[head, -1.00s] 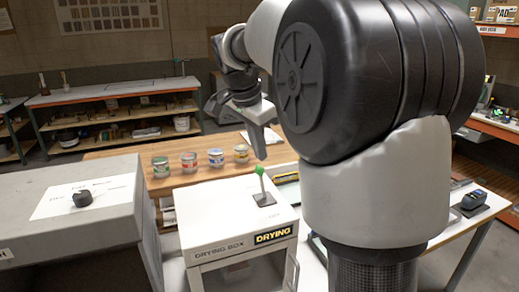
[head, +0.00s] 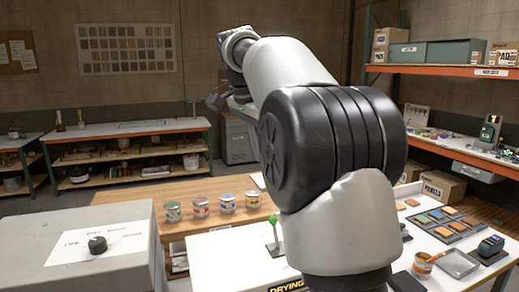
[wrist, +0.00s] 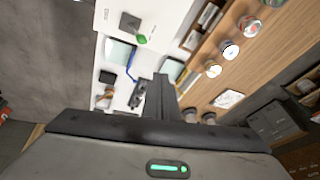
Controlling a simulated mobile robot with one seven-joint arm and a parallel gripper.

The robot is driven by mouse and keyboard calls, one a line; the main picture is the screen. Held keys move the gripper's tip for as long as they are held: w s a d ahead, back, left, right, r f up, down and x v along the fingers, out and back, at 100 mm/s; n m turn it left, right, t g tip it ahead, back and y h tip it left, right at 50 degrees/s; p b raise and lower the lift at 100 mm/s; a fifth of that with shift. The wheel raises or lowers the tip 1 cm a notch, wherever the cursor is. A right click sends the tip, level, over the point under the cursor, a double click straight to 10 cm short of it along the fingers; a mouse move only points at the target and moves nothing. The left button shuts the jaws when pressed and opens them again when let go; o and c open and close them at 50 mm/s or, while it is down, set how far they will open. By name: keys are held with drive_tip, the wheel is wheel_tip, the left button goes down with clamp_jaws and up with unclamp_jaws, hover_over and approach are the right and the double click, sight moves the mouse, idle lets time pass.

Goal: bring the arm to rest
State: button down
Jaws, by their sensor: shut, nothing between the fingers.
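My arm is raised and bent over the work area, its black and white links filling the middle of the head view. My gripper (head: 214,99) is high up at the far end of the arm, partly hidden behind my own links. In the wrist view the gripper fingers (wrist: 160,80) are together with nothing between them. They are in the air, well apart from the tables below.
Several paint cans (head: 200,207) stand on a wooden table beyond the white drying box with its green-topped lever (head: 273,236). A grey box with a black knob (head: 97,244) is at left. At right are a tray of colored blocks (head: 442,221) and an orange-edged shelf (head: 440,70).

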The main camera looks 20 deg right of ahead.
drive_tip(key=shift+w+r, duration=0.15)
drive_tip(key=shift+r, duration=0.15)
drive_tip(key=s+a+f+n+t+y, duration=0.15)
drive_tip(key=s+n, duration=0.25)
drive_tip(key=s, duration=0.4)
drive_tip(key=s+a+f+n, duration=0.1)
drive_tip(key=s+a+n, duration=0.1)
drive_tip(key=s+n, duration=0.35)
drive_tip(key=s+a+f+n, duration=0.1)
drive_tip(key=s+f+n, duration=0.1)
drive_tip(key=s+f, duration=0.5)
drive_tip(key=s+a+f+n+t+y, duration=0.1)
drive_tip(key=s+a+f+n, duration=0.1)
drive_tip(key=s+f, duration=0.4)
drive_tip(key=s+n, duration=0.1)
drive_tip(key=s, duration=0.2)
drive_tip(key=shift+s+a+f, duration=0.2)
drive_tip(key=shift+a+f, duration=0.05)
drive_tip(key=shift+f, duration=0.1)
